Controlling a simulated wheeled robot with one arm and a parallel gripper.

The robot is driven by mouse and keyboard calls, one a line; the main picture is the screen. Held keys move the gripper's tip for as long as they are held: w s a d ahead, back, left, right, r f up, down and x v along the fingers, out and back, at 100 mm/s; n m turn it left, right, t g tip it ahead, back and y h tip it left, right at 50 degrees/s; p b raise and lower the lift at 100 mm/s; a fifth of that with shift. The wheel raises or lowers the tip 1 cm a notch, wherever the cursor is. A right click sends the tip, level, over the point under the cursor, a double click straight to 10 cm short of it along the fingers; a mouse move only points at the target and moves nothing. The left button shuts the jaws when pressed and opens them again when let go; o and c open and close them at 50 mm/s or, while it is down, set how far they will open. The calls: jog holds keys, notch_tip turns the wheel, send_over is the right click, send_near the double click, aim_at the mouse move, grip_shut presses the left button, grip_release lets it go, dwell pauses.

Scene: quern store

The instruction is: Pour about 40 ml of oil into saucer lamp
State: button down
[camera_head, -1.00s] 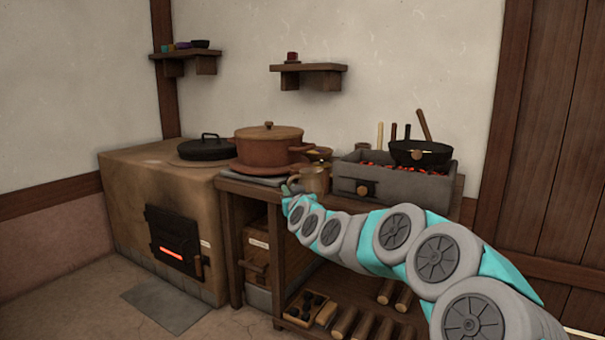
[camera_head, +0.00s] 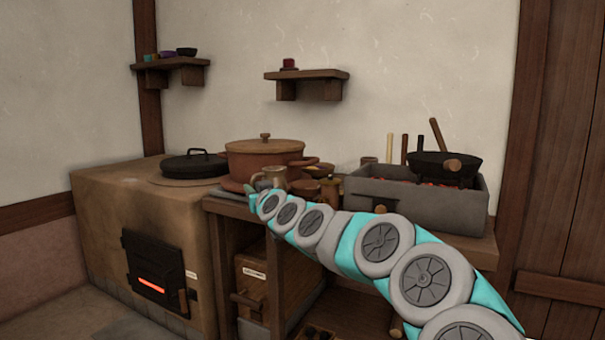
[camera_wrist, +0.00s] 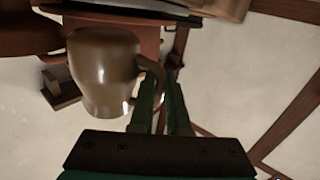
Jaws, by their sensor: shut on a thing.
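A brown-grey glazed jug (camera_head: 272,177) is held just above the counter, in front of a terracotta pot. It looks roughly upright in the head view. My gripper (camera_head: 256,190) is at its near side, partly hidden by my arm. In the wrist view, which is upside down, my gripper (camera_wrist: 163,88) is shut on the handle of the jug (camera_wrist: 102,65). The jug's inside cannot be seen.
The lidded terracotta pot (camera_head: 265,155) stands close behind the jug. Small brown vessels (camera_head: 330,188) stand to its right, beside a stone brazier (camera_head: 415,195) with glowing coals and a black pan (camera_head: 445,165). A clay stove (camera_head: 130,215) is at left. Wall shelves (camera_head: 307,75) hang above.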

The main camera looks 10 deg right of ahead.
aim_at(263, 173)
jog(key=shift+d+r, duration=0.1)
jog(key=shift+r, duration=0.05)
jog(key=shift+d+r, duration=0.1)
jog(key=shift+w+d+r+m+g, duration=0.25)
jog(key=shift+d+r+m, duration=0.35)
jog(key=shift+r+m, duration=0.4)
jog(key=shift+w+d+r+m+g, duration=0.15)
jog(key=shift+w+d+r+m, duration=0.3)
jog(key=shift+r+m, duration=0.5)
jog(key=w+d+r+m+g+p, duration=0.1)
jog(key=d+r+m+p, duration=0.3)
jog(key=p, duration=0.5)
notch_tip(263, 173, up, 2)
jog(key=shift+w+d+r+m+p, duration=0.2)
jog(key=shift+w+m+p, duration=0.3)
jog(key=shift+m, duration=0.55)
jog(key=shift+w+d+r+m+g+y+p, duration=0.2)
jog(key=shift+r+m+g+y+p, duration=0.15)
jog(key=shift+p, duration=0.35)
